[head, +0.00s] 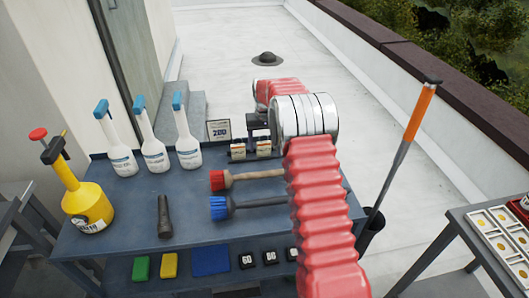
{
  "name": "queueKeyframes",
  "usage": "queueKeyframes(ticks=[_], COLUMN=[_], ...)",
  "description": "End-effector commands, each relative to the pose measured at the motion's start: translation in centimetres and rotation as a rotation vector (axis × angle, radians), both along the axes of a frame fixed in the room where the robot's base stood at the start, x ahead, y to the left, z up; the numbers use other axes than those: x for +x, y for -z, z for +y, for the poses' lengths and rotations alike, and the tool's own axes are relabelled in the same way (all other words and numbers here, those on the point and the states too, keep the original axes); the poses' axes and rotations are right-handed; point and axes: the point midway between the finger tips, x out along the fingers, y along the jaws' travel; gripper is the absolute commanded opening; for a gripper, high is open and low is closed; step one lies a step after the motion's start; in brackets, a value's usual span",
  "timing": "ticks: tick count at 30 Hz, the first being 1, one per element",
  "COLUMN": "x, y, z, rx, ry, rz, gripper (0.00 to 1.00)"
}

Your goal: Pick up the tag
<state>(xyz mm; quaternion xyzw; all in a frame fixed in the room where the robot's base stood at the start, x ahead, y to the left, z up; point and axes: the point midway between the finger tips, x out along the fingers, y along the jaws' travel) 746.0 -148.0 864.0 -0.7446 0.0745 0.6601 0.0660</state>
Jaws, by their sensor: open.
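A small upright placard (218,130) with a dark frame and large dark print, perhaps "200", stands at the back edge of the grey bench. It looks like the tag, but I cannot be sure. My gripper (253,126) is a dark shape at the end of my red-sleeved, silver-jointed arm, just right of the placard. It is open, with a gap between it and the placard in the picture. The silver joint hides part of it, and its depth relative to the placard is unclear. Nothing shows held.
Two small pale blocks (264,149) sit below my gripper. An orange-handled tool (419,112) leans at right.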

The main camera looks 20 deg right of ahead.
Motion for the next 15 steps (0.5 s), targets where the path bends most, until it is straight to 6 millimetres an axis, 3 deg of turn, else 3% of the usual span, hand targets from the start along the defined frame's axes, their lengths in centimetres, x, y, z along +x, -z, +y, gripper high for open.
queueKeyframes(ticks=[4, 15], x=[0.01, 0.01], y=[-0.01, -0.02], z=[0.01, 0.01], rx=[0.0, 0.0], ry=[0.0, 0.0], rz=[0.0, 0.0], gripper=[0.64, 0.38])
